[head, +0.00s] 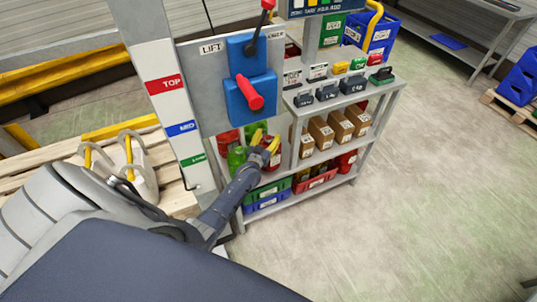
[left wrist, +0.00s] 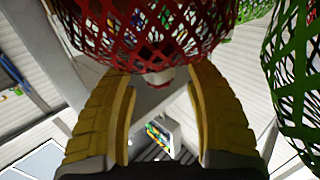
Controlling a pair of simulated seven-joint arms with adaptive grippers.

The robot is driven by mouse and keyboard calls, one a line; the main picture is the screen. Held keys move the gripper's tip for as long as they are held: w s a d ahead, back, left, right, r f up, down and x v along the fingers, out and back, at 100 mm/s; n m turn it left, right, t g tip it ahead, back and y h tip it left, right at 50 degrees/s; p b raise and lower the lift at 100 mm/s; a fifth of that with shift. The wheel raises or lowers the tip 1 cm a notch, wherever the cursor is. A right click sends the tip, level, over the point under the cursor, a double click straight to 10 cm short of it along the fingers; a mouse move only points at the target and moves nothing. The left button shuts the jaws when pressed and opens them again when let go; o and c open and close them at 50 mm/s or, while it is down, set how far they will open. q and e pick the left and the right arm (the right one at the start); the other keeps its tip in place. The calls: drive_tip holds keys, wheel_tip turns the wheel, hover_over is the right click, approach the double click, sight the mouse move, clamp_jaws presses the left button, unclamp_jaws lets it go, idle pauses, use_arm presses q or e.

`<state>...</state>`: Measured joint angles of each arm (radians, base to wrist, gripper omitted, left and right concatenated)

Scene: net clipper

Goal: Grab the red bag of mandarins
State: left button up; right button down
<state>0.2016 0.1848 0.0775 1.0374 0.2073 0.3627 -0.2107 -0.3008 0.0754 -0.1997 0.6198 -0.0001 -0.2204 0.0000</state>
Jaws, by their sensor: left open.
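A red net bag (left wrist: 150,25) fills the top of the left wrist view, just beyond my left fingertips. What it holds is hard to make out. A green net bag (left wrist: 297,75) hangs at the right edge there. My left gripper (left wrist: 160,78) is open, with its two yellow fingers spread below the red bag and nothing gripped between them. In the head view my left gripper (head: 265,141) reaches into the left end of the shelf. A red item (head: 274,161) shows right beside its fingers, partly hidden, and green items (head: 237,158) stand to its left. My right gripper is not seen.
The grey shelf (head: 325,155) holds brown boxes (head: 340,124) to the right, weights on top, and coloured crates (head: 268,198) on the bottom level. A lift panel (head: 205,85) and a striped post (head: 165,100) stand close on the left.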

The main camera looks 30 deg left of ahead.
use_arm(q)
drive_tip(key=shift+w, duration=0.1)
drive_tip(key=shift+c, duration=0.2)
clamp_jaws()
idle(0.4)
